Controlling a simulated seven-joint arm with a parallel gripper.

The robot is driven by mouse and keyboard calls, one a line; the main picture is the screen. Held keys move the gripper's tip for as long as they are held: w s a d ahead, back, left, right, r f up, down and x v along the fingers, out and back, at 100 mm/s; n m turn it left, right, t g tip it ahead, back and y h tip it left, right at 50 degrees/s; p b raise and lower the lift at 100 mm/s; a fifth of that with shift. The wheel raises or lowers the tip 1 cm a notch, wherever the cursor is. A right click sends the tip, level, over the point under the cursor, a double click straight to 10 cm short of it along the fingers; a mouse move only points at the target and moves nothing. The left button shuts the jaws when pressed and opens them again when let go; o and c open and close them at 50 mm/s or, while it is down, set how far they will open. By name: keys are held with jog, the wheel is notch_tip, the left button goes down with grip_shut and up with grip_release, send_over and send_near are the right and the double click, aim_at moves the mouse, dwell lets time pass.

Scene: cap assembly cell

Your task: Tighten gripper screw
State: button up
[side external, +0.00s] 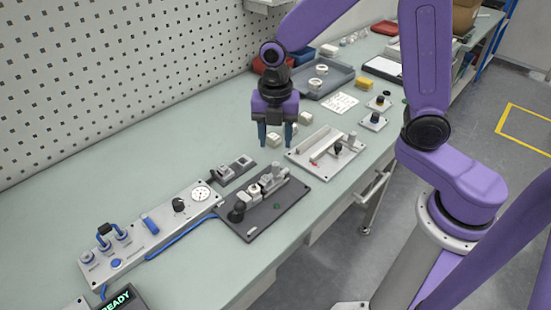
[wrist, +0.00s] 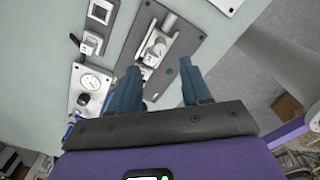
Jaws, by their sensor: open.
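My gripper (side external: 276,141) is open and empty, fingers pointing down above the bench. In the side external view it appears behind the dark plate (side external: 291,199), which carries a grey and white clamp-like fixture (side external: 268,187) with a black knob (side external: 237,212) at its near end. In the wrist view, my gripper (wrist: 159,70) shows two blue fingers spread apart, with the dark plate (wrist: 196,33) and its fixture (wrist: 155,47) beyond them. The fingers touch nothing that I can see. I cannot make out a separate gripper screw.
A light plate (side external: 350,163) with a bar and black knob lies right of my gripper. A grey control panel (side external: 150,240) with a blue cable lies left. A grey tray (side external: 335,84) with white rings stands behind. The perforated wall (side external: 110,75) bounds the bench.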

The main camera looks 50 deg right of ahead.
aim_at(276, 163)
notch_tip(276, 163, down, 7)
jog(key=shift+f, duration=0.15)
dwell(0.4)
grip_shut()
